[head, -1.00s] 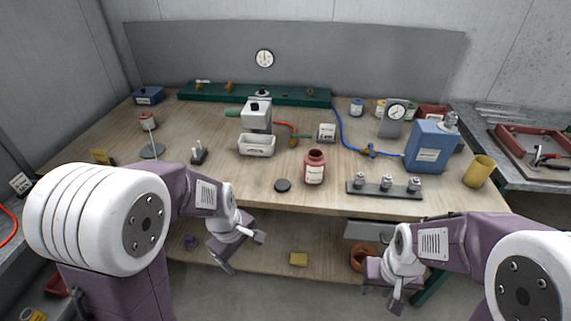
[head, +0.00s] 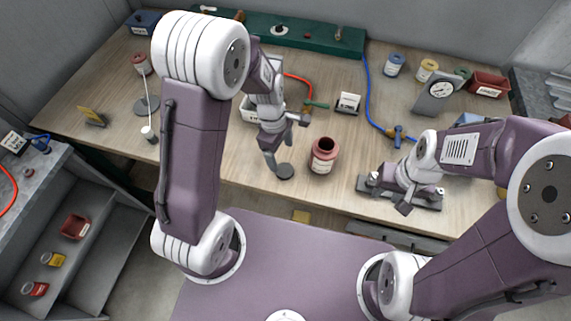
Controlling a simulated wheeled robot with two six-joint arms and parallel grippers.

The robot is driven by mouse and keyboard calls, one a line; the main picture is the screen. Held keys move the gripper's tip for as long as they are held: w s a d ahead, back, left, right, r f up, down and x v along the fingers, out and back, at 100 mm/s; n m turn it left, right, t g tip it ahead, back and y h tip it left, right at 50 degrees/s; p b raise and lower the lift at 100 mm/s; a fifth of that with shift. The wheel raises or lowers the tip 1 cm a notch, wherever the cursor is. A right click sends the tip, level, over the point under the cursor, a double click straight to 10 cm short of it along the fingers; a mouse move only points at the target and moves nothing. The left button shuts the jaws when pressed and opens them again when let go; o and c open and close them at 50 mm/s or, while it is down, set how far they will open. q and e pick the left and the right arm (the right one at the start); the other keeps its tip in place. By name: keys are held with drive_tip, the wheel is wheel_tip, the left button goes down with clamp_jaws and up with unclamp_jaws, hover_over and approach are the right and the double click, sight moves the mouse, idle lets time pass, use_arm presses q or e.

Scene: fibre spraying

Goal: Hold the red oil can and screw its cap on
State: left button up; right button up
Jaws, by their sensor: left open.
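The red oil can (head: 324,157) stands upright and open-topped on the bench, with a pale label on its front. A flat dark round cap (head: 286,171) lies on the bench just left of the can, near the front edge. My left gripper (head: 288,147) is open and empty, above the bench to the left of the can, with one finger close to the cap. Whether that finger touches the cap cannot be told. My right gripper (head: 404,199) is over the dark rack to the right of the can; its jaw opening is unclear.
The dark rack (head: 425,204) is partly hidden under my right gripper. A blue hose (head: 370,95) with a valve runs behind it. A white container (head: 250,106) is partly hidden behind my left arm. A gauge (head: 437,92) stands at the back right. Bench between can and rack is clear.

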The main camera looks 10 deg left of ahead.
sight(284, 170)
use_arm(q)
drive_tip(key=shift+d+f, duration=0.2)
drive_tip(key=shift+f, duration=1.8)
drive_tip(key=f, duration=0.5)
drive_tip(key=shift+d+f, duration=0.1)
drive_tip(key=shift+d, duration=0.15)
drive_tip(key=c, duration=1.4)
